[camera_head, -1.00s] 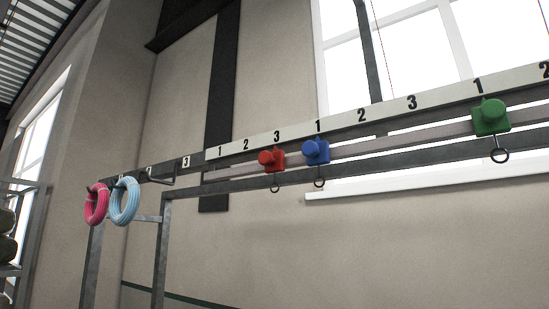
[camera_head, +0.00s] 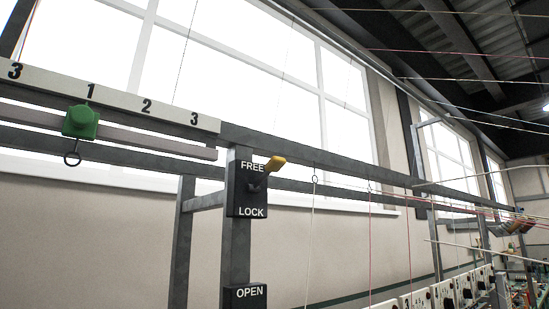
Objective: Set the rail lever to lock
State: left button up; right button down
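The rail lever has a yellow handle (camera_head: 275,163) on a black plate (camera_head: 246,206) fixed to a grey post. The plate reads FREE at the top and LOCK at the bottom. The handle points up and to the right, beside the word FREE. A green slider (camera_head: 80,122) with a hanging ring sits on the rail (camera_head: 150,137) at the left, below the number 1 on the white scale strip. Neither of my grippers shows in the head view.
A second black plate (camera_head: 245,296) reading OPEN sits lower on the same post, cut off by the bottom edge. Several thin threads (camera_head: 370,240) hang and stretch to the right of the post. White boxes with black knobs (camera_head: 443,293) stand at the lower right.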

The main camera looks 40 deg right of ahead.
aim_at(276, 163)
jog(key=z, duration=1.3)
